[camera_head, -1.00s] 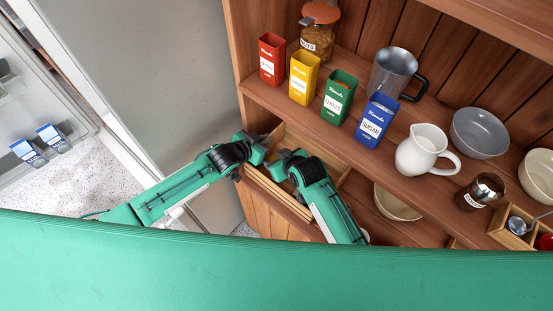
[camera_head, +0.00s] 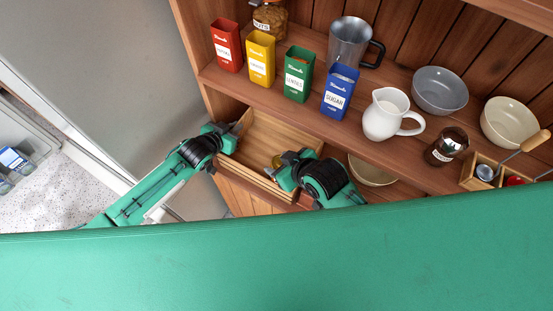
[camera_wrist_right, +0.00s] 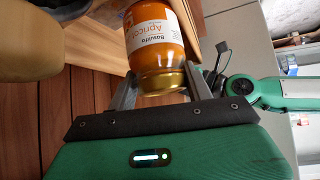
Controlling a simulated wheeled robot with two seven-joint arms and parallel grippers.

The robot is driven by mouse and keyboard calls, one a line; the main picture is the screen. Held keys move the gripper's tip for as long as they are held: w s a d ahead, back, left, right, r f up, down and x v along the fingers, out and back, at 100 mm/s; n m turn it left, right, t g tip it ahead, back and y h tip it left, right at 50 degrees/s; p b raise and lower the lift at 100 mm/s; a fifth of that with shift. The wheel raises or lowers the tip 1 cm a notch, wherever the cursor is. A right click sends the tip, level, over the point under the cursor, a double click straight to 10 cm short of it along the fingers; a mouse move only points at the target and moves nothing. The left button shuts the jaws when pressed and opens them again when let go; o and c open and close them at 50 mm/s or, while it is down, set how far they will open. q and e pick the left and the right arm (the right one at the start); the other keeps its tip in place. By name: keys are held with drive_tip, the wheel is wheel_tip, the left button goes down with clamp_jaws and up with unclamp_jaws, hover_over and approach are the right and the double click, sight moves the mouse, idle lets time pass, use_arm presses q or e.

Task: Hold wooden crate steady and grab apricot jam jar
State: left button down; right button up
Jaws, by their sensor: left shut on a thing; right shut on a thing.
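The wooden crate (camera_head: 284,134) sits on the lower shelf of the cupboard, below the row of tins. My left gripper (camera_head: 237,129) is shut on the crate's left wall near its upper rim. My right gripper (camera_head: 282,164) is at the front right of the crate, shut on the apricot jam jar. In the right wrist view the apricot jam jar (camera_wrist_right: 158,38) is between the two fingers, its orange label showing and its gold lid towards the palm. In the head view only a small golden part of the jar (camera_head: 277,160) shows; the gripper hides the rest.
Red (camera_head: 227,45), yellow (camera_head: 261,58), green (camera_head: 297,74) and blue (camera_head: 340,91) tins stand on the shelf above. A white jug (camera_head: 385,115) is right of them. A cream bowl (camera_head: 371,172) is right of my right gripper on the lower shelf.

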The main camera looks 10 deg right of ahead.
use_arm(q)
drive_tip(key=c, duration=1.5)
unclamp_jaws()
